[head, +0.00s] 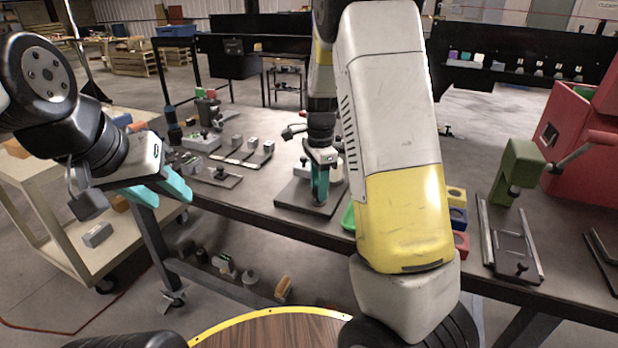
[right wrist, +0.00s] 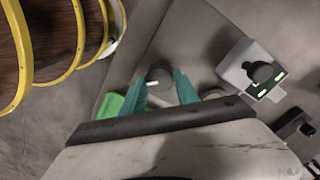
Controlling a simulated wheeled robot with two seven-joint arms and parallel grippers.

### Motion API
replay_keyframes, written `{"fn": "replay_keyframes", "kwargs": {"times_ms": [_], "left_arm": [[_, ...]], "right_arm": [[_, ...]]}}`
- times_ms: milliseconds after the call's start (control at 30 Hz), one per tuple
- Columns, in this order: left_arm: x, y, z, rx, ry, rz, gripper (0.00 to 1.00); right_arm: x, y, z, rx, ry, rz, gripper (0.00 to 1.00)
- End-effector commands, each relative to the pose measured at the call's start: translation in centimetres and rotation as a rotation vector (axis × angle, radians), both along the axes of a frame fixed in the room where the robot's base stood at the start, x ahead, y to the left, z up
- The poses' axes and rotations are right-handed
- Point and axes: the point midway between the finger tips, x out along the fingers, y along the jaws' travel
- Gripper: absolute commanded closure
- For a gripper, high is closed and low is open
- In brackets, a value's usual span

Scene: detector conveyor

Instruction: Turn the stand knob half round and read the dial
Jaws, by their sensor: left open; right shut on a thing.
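The stand's dark flat base plate (head: 292,196) lies on the workbench near its front edge. My right gripper (head: 320,190) points down over this plate. In the right wrist view its teal fingers (right wrist: 160,85) are shut on the sides of a dark round knob (right wrist: 160,73) with a small white mark. A pale round part (right wrist: 212,92) shows just right of the fingers, partly hidden; I cannot tell whether it is the dial. No dial reading is legible. My left gripper (head: 165,190) is open and empty, left of the bench and above the floor beside the cart.
A green tray (head: 348,217) lies close right of the stand, partly behind my right arm. A green press (head: 518,165) and a red cabinet (head: 580,150) stand at the right. A cart (head: 50,180) is at left.

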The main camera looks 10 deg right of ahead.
Motion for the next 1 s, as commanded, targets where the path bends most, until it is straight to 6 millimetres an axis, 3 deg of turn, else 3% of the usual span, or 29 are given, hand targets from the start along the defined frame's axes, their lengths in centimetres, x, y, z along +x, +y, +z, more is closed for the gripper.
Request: {"fn": "replay_keyframes", "kwargs": {"times_ms": [500, 1000], "left_arm": [[0.00, 0.00, 0.00, 0.000, 0.000, 0.000, 0.57], [0.00, 0.00, 0.00, 0.000, 0.000, 0.000, 0.57]], "right_arm": [[0.12, -0.01, 0.11, 0.000, -0.004, -0.447, 1.00], [0.14, -0.02, 0.10, 0.000, -0.004, -0.635, 1.00]]}}
